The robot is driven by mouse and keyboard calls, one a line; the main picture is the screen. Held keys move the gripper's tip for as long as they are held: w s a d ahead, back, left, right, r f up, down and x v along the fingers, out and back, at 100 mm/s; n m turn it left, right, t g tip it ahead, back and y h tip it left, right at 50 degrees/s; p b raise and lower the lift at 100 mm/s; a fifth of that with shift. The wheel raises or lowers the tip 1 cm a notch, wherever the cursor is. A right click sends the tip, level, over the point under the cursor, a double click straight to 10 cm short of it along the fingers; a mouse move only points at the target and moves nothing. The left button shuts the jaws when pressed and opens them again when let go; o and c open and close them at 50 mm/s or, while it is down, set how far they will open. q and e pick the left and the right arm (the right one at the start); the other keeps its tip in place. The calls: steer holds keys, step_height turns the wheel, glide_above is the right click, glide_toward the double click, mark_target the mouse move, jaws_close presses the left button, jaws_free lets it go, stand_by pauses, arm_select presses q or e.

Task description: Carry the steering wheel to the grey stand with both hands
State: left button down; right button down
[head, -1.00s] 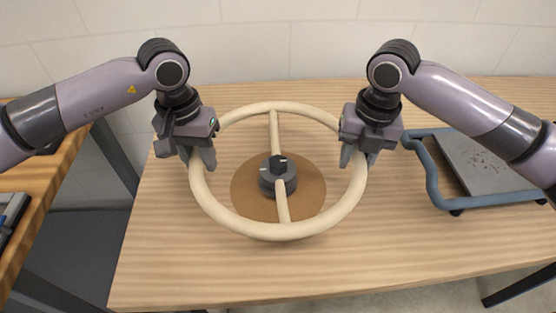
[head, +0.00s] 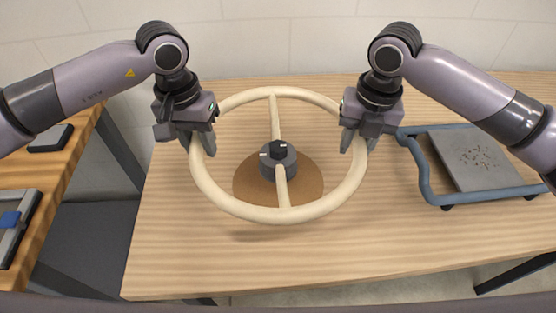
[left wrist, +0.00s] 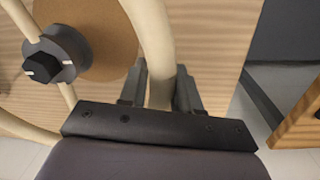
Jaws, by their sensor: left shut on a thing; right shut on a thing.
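The cream steering wheel (head: 284,213) with its dark grey hub (head: 278,160) is held above the wooden table in the head view. My left gripper (head: 198,147) is shut on the left side of its rim. My right gripper (head: 354,145) is shut on the right side of its rim. The left wrist view also shows the rim (left wrist: 152,40) between the fingers of my left gripper (left wrist: 160,90), with the hub (left wrist: 55,55) to the left. I cannot pick out the grey stand with certainty; a grey plate (head: 478,160) in a blue frame lies at the right.
A round brown mat (head: 308,185) lies on the table (head: 330,245) under the wheel. The blue frame (head: 425,190) has dark feet and stands at the table's right. A second wooden table (head: 60,170) at the left holds a grey tray with a blue item (head: 10,220). The table's front is clear.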

mark_target(197, 144)
arm_select(q)
steer(key=shift+s, duration=0.1)
arm_select(e)
steer(key=shift+w+r, duration=0.15)
steer(key=shift+r, duration=0.05)
